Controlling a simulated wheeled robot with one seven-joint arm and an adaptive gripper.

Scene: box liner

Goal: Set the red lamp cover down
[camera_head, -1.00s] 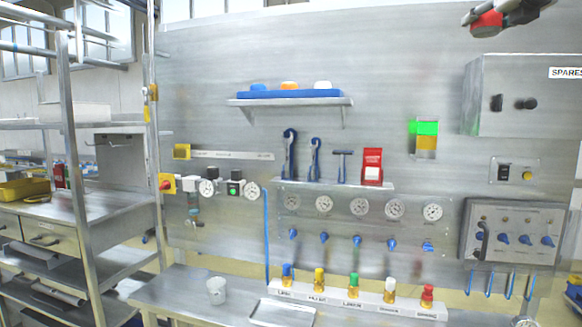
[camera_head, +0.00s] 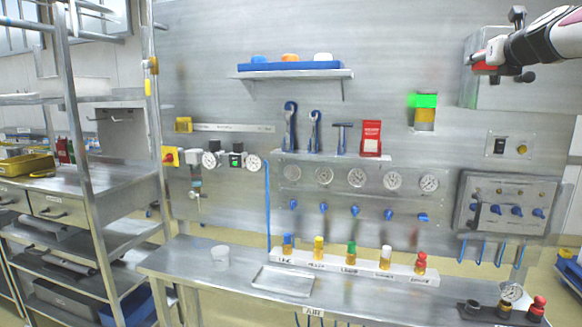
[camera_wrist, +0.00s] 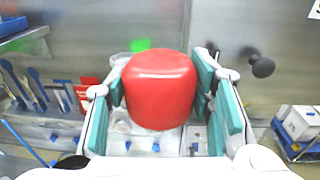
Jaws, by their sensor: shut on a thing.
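The red lamp cover (camera_wrist: 160,88) is held between the teal-padded fingers of my gripper (camera_wrist: 165,95) in the wrist view. It looks like a rounded red cylinder. In the head view my gripper (camera_head: 480,60) is at the top right, in front of the grey wall cabinet, with a little of the red lamp cover (camera_head: 485,67) showing at its fingertips. It is held in the air, well above the bench. A signal lamp (camera_head: 425,117) on the wall shows a lit green section above an amber one, with no red section visible.
A blue tray (camera_head: 290,65) with blue, orange and white caps sits on a wall shelf (camera_head: 340,74). The steel bench (camera_head: 215,277) below carries a white cup (camera_head: 220,256), a shallow metal tray (camera_head: 283,281) and a labelled rack of coloured valves (camera_head: 340,263). A control panel (camera_head: 515,203) is at right.

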